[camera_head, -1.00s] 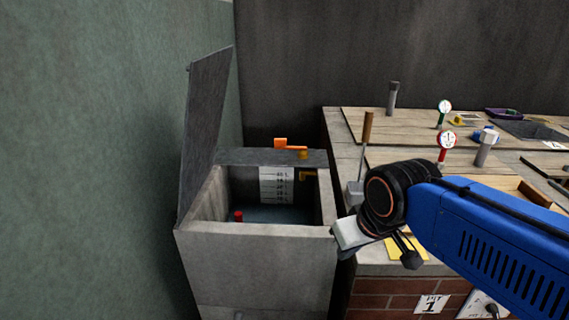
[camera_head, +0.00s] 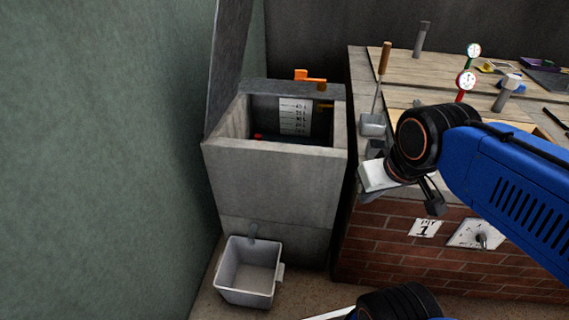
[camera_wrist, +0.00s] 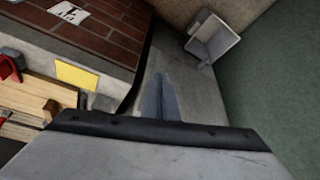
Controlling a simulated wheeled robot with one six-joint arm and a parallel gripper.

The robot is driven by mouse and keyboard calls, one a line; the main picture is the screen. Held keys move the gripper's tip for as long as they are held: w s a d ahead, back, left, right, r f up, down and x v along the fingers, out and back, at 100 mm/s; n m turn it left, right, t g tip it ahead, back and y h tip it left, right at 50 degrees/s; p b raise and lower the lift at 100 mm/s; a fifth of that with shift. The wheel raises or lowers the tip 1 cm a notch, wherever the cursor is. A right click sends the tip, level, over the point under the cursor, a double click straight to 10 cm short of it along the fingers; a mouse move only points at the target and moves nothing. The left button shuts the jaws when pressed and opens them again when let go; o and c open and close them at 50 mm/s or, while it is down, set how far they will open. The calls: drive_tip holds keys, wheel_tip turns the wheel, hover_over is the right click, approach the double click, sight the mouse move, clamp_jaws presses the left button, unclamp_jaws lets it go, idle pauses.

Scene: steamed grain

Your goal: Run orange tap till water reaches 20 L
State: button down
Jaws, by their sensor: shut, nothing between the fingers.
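The orange tap (camera_head: 312,79) sits on the back rim of the grey concrete tank (camera_head: 270,175), with a brass-coloured spout (camera_head: 325,106) below it inside. A white level scale (camera_head: 295,116) with dark marks is on the tank's inner back wall; its figures are too small to read surely. A red float (camera_head: 258,136) shows just above the front rim. The water surface is mostly hidden by the front wall. My gripper (camera_head: 366,196) is right of the tank, well apart from the tap, pointing down-left. In the wrist view its fingers (camera_wrist: 160,88) are together and empty.
The tank's dark lid (camera_head: 228,65) stands raised at the left. A white bin (camera_head: 247,272) is on the floor before the tank. A brick-fronted bench (camera_head: 400,250) with gauges and tools stands at the right. A wooden-handled ladle (camera_head: 373,122) stands at its left edge.

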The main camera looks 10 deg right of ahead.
drive_tip(key=c, duration=1.8)
unclamp_jaws()
drive_tip(key=w+r+n+g, duration=0.1)
drive_tip(key=w+r+n, duration=0.2)
drive_tip(key=w+r, duration=1.2)
drive_tip(key=w+d+r+n+y, duration=0.1)
drive_tip(key=w+d+r+n, duration=0.15)
drive_tip(key=w, duration=0.85)
drive_tip(key=w+d+r+n+g+y, duration=0.1)
drive_tip(key=w+r+n, duration=0.15)
drive_tip(key=w, duration=0.85)
drive_tip(key=w+d+r+n+y, duration=0.1)
drive_tip(key=w+r, duration=0.3)
drive_tip(key=w, duration=0.6)
drive_tip(key=w+d+f+n+g+y, duration=0.1)
drive_tip(key=w+d+f+n, duration=0.15)
drive_tip(key=w, duration=0.55)
drive_tip(key=w+d+f+n, duration=0.2)
drive_tip(key=w+d+f, duration=0.1)
drive_tip(key=w, duration=0.5)
drive_tip(key=x, duration=1.6)
drive_tip(key=shift+a+f, duration=0.2)
drive_tip(key=shift+a, duration=0.05)
drive_tip(key=shift+c, duration=0.6)
clamp_jaws()
